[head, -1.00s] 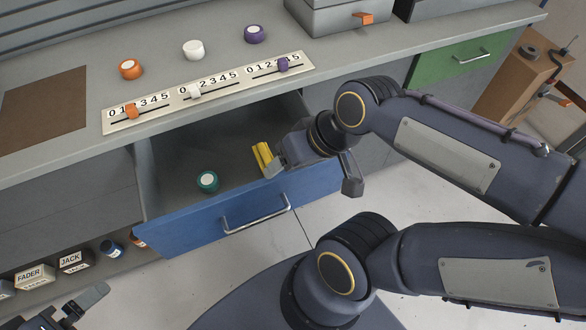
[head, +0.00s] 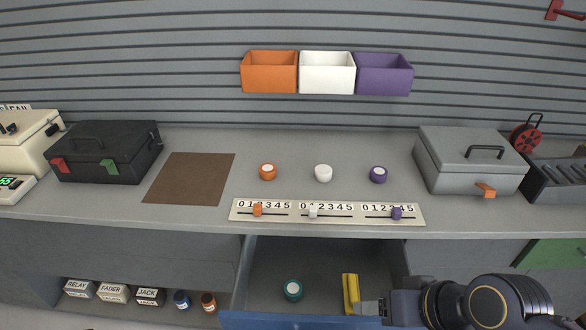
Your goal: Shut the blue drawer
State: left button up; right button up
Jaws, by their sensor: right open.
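The blue drawer (head: 265,320) stands pulled out below the workbench; only the top of its blue front shows at the bottom edge, and its handle is out of view. My right gripper (head: 370,308) comes in from the lower right, open, with a fingertip close beside the yellow piece. I cannot tell whether they touch. The other finger is not clearly seen. My left gripper is out of view.
The bench top (head: 330,147) holds a slider panel (head: 327,217), three round knobs, a brown mat (head: 190,178) and a grey case (head: 470,165). Labelled boxes and small jars stand on a low shelf at left. A green drawer (head: 560,252) is at far right.

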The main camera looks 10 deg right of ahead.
aim_at(258, 302)
jog(key=j+z, duration=0.1)
jog(key=z, duration=0.3)
jog(key=k+z, duration=0.15)
jog(key=z, duration=0.3)
jog(key=k+j+z, duration=0.1)
jog(key=z, duration=0.3)
jog(key=k+z, duration=0.1)
jog(key=z, duration=0.3)
